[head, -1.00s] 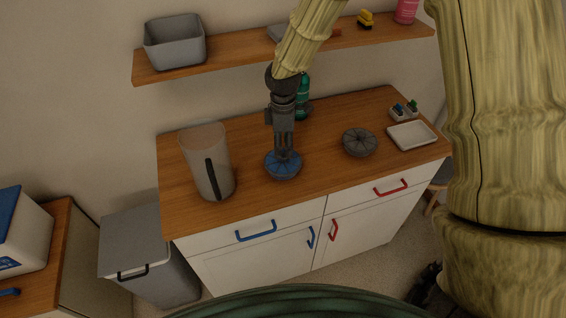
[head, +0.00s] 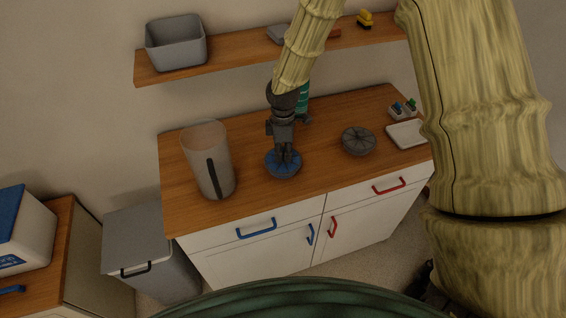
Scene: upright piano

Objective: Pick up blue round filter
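The blue round filter (head: 283,169) is a flat disc with a blue top, lying on the wooden counter in the head view, right of a clear pitcher. My gripper (head: 284,157) points straight down over it, with its fingertips at the middle of the disc's top. The fingers look close together, but they are small and dark here. I cannot tell whether they grip a part of the filter. The filter appears to rest on the counter. A similar grey round filter (head: 359,141) lies to the right.
The clear pitcher (head: 207,160) with a black handle stands close left of the filter. A green bottle (head: 303,98) stands behind my gripper. A white tray (head: 406,134) lies at the right. A shelf (head: 235,60) with a grey bin (head: 176,42) hangs above the counter (head: 320,179).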

